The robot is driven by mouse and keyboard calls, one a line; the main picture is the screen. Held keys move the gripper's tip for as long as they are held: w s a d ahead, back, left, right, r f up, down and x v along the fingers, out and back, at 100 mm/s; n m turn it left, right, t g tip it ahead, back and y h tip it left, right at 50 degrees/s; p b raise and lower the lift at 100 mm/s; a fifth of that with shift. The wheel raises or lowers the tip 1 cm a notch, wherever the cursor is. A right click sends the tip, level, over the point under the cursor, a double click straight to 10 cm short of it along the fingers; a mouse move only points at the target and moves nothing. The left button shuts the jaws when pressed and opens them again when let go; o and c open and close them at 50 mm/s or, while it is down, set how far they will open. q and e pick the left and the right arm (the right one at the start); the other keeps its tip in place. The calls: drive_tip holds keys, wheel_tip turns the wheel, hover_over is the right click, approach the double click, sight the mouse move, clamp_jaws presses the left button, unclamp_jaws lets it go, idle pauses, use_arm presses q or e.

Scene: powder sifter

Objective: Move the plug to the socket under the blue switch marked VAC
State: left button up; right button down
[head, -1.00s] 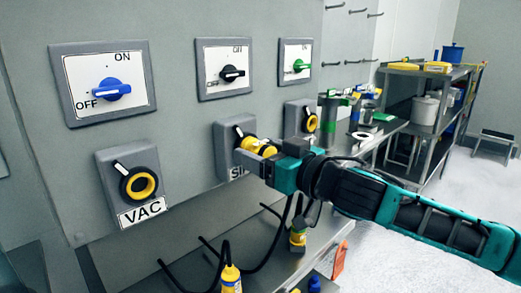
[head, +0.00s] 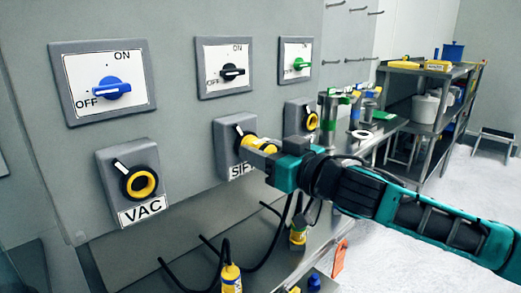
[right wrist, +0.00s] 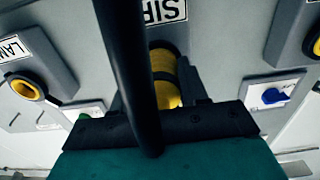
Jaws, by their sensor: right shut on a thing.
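The blue switch (head: 111,90) is on the left of the grey panel, its handle sideways toward OFF. Below it is the VAC socket (head: 142,184), a yellow ring that looks empty. My right gripper (head: 262,148) is shut on a yellow plug (head: 249,142) at the middle socket, marked SIF (head: 228,160). The plug's front end meets that socket; how deep it sits cannot be told. The right wrist view shows the yellow plug (right wrist: 163,70) between the fingers, with a black cable (right wrist: 130,60) crossing in front. My left gripper is out of view.
The panel face between SIF and VAC is clear.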

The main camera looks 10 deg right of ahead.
drive_tip(key=shift+v, duration=3)
